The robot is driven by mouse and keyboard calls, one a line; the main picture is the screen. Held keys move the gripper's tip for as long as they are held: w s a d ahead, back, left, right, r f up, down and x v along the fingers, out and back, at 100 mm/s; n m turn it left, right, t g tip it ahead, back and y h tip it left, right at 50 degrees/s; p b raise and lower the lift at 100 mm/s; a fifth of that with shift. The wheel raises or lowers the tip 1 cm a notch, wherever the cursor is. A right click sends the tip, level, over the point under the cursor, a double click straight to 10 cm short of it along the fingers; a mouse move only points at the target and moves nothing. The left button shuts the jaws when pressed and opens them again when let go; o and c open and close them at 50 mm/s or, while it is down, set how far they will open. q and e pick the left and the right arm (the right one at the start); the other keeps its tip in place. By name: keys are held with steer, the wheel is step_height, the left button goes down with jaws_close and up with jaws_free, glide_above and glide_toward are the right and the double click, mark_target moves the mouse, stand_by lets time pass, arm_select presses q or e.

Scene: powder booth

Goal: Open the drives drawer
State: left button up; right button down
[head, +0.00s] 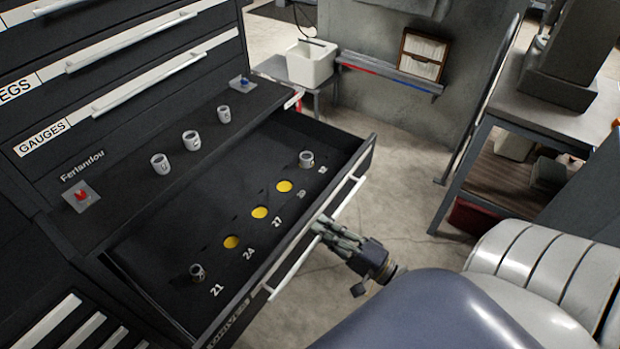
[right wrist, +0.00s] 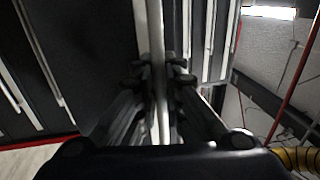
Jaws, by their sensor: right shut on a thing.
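The drives drawer (head: 360,140) is pulled well out of the black cabinet in the head view. The lettering on its front is partly cut off at the bottom edge. Its long pale bar handle (head: 290,262) runs along the front. My right gripper (head: 318,226) is shut on this handle near its middle. In the right wrist view the handle (right wrist: 156,45) runs between the fingers of my right gripper (right wrist: 158,82). Inside the drawer are a socket (head: 197,272) by the mark 21, another socket (head: 306,159) at the far end, and three yellow empty recesses (head: 260,212). My left gripper is out of view.
Three sockets (head: 191,140) stand on the cabinet ledge between a red-knobbed plate (head: 82,197) and a blue-knobbed plate (head: 242,85). The gauges drawer (head: 150,85) above is shut. A workbench (head: 560,125) stands at the right. Bare floor (head: 400,170) lies between.

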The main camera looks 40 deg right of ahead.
steer(key=shift+s+d, duration=0.15)
steer(key=shift+s, duration=0.2)
steer(key=c, duration=1.7)
jaws_free()
steer(key=shift+s, duration=0.1)
steer(key=v, duration=1.2)
steer(key=shift+f, duration=0.15)
